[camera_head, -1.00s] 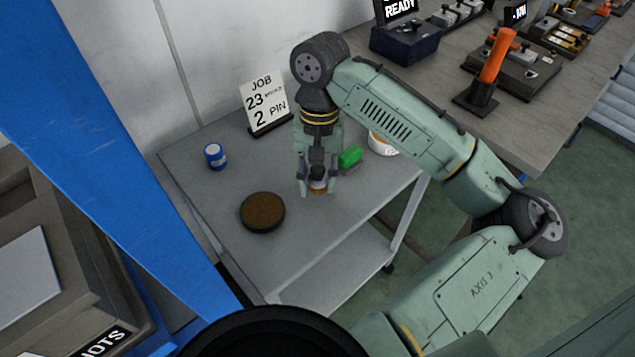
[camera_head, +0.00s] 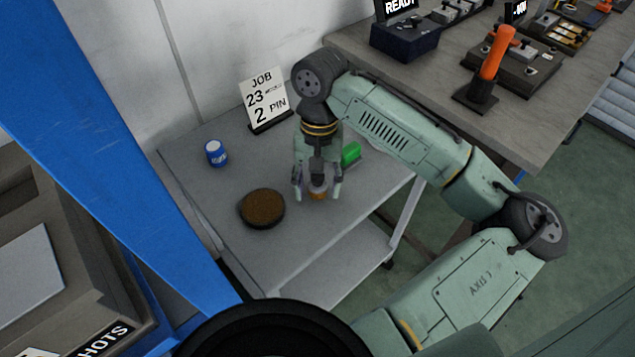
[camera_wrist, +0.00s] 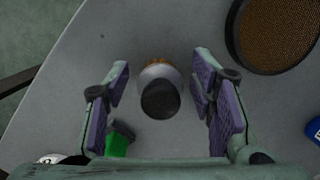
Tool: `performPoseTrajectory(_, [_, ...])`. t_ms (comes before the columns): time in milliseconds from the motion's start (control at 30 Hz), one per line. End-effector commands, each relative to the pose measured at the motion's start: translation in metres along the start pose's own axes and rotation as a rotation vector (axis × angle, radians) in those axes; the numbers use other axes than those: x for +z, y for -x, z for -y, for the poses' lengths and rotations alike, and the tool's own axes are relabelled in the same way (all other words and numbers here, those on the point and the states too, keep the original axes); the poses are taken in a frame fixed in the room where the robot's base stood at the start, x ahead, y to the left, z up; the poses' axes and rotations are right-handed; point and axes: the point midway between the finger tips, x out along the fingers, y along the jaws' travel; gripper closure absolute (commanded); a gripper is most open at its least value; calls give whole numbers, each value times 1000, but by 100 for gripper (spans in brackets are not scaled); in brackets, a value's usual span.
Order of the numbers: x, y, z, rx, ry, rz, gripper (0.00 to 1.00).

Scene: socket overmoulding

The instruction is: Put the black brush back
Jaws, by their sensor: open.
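The black brush (camera_wrist: 160,98) shows in the wrist view as a black handle end with a pale metal collar and orange-brown bristles. It stands between the two fingers of my gripper (camera_wrist: 162,108), with a gap on each side. In the head view my gripper (camera_head: 318,194) is low over the grey cart top, open around the brush (camera_head: 318,187), whose bristles point down. The brush appears upright on the cart top. The gripper hides part of its handle.
A round dark dish (camera_head: 262,209) with a brown surface lies left of my gripper. A green object (camera_head: 351,153) is close on the right. A blue can (camera_head: 216,153) and a job sign (camera_head: 265,101) stand farther back. The cart's front is clear.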

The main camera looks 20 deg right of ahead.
Motion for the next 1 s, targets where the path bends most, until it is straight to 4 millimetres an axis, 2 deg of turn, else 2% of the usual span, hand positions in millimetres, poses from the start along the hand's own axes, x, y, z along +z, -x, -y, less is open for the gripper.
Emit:
performPoseTrajectory(200, [0, 1, 0, 0, 0, 0, 49])
performPoseTrajectory(367, [0, 12, 0, 1, 0, -2, 49])
performPoseTrajectory(800, [0, 102, -1, 4, -1, -3, 49])
performPoseTrajectory(1000, [0, 121, 0, 1, 0, -1, 49])
